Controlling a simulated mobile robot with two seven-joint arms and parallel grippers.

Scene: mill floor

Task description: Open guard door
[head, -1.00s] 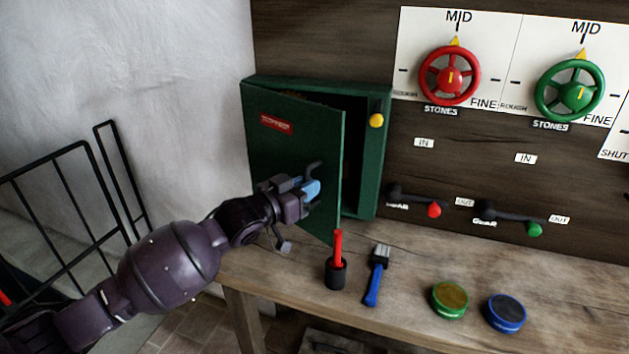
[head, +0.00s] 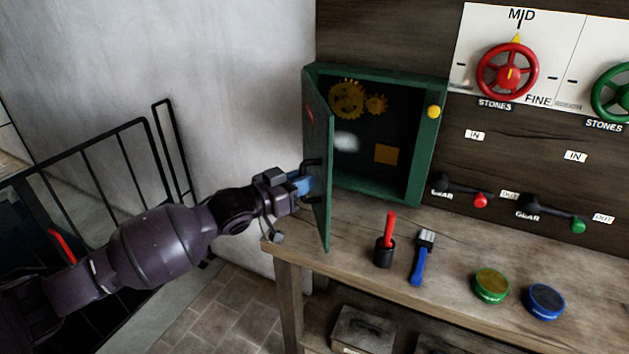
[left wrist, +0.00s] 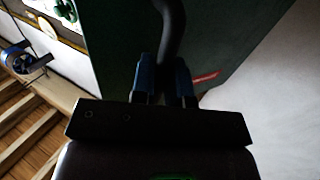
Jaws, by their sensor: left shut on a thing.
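The green guard door (head: 317,150) stands wide open on its left hinge, swung out from the green wall box (head: 422,160). Inside the box are yellow gears (head: 347,100) and a yellow square plate (head: 389,154). My left gripper (head: 303,184) is shut on the door's dark handle (head: 314,164). In the left wrist view its blue fingers (left wrist: 164,80) close around the curved handle (left wrist: 170,30), with the door face (left wrist: 215,45) behind. A yellow knob (head: 433,111) sits on the box's right edge. My right gripper is not in view.
The wooden bench (head: 460,257) below holds a red-handled tool in a black cup (head: 384,252), a blue-handled brush (head: 420,260), a green tin (head: 491,286) and a blue tin (head: 545,302). A black railing (head: 120,170) stands at left. Handwheels and levers are on the right.

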